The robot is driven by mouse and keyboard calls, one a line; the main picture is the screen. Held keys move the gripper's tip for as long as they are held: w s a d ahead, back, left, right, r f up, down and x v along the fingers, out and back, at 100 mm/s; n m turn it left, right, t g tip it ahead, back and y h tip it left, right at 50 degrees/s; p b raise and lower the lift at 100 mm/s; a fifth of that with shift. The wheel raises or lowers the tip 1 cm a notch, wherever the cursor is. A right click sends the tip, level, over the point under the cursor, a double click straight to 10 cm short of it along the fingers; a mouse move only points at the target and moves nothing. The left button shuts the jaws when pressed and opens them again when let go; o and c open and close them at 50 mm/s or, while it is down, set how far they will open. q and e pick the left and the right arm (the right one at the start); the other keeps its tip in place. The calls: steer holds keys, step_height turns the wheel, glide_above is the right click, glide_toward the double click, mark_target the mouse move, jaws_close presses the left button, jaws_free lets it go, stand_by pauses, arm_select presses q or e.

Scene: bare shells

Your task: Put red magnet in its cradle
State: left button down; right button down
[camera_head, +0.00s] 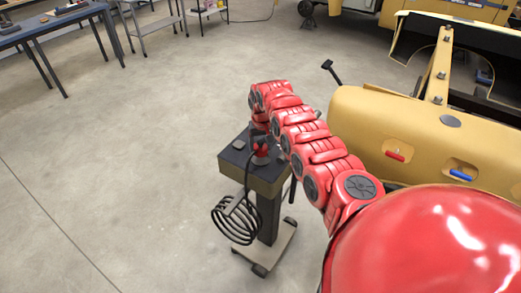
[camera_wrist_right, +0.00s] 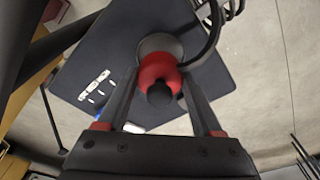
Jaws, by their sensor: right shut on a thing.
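The red magnet (camera_wrist_right: 158,70) has a rounded red body and a black knob, and a dark cable curves from its side. In the wrist view it sits between the two fingers of my right gripper (camera_wrist_right: 163,82), which is shut on it. In the head view the magnet (camera_head: 261,153) is at the top of a dark-topped cart (camera_head: 233,158), with the gripper mostly hidden by my red arm. A grey round disc (camera_wrist_right: 160,43) shows just behind the magnet; I cannot tell if it is the magnet's base or the cradle. My left gripper is not in view.
A coiled black cable (camera_head: 237,220) hangs at the cart's front. A white hinge-like piece (camera_wrist_right: 95,85) lies on the cart top. A yellow body shell (camera_head: 350,125) with red and blue handles stands at right.

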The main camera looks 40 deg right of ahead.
mark_target(261, 148)
step_height(261, 148, down, 3)
steer(key=shift+f, duration=0.15)
steer(key=shift+c, duration=0.2)
jaws_free()
steer(key=shift+f, duration=0.1)
